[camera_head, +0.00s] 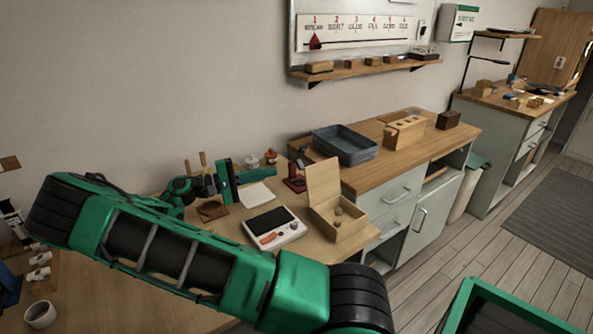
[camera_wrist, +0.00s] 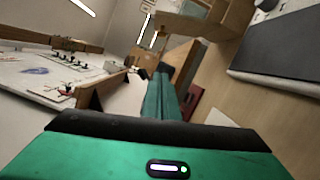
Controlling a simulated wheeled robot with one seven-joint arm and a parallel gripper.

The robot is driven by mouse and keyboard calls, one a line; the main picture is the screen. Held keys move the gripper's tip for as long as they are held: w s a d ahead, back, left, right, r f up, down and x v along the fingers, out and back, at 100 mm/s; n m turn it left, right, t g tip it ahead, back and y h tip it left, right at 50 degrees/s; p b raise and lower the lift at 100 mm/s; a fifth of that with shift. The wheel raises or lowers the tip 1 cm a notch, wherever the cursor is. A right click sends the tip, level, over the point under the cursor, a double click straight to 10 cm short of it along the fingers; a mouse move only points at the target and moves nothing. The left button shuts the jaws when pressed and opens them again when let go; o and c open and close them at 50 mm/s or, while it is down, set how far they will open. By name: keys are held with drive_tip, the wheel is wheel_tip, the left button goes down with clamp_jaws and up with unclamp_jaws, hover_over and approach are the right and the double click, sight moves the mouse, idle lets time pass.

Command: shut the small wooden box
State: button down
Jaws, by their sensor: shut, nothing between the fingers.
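The small wooden box (camera_head: 350,232) stands on the worktop in the head view, to the right of a white device with a dark screen. Its lid (camera_head: 323,180) is open and stands upright along its back left side. A few small brown pieces lie inside. My gripper (camera_head: 227,180) is behind the white device, left of the box and apart from it. It is shut and empty. In the wrist view my green and black gripper (camera_wrist: 163,78) reaches up the middle. A pale wooden shape at the top there may be the box; I cannot tell.
A dark red stand (camera_head: 295,183) is behind the lid. A blue-grey tray (camera_head: 344,145) and a wooden block with holes (camera_head: 404,131) sit on the cabinet beyond. The floor (camera_head: 470,245) at right is open.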

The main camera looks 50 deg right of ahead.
sight(321, 180)
drive_tip(key=s+d+r, duration=0.2)
drive_tip(key=s+d, duration=0.5)
drive_tip(key=s, duration=0.1)
drive_tip(key=shift+d, duration=0.3)
drive_tip(key=shift+f, duration=0.1)
drive_tip(key=shift+a, duration=0.25)
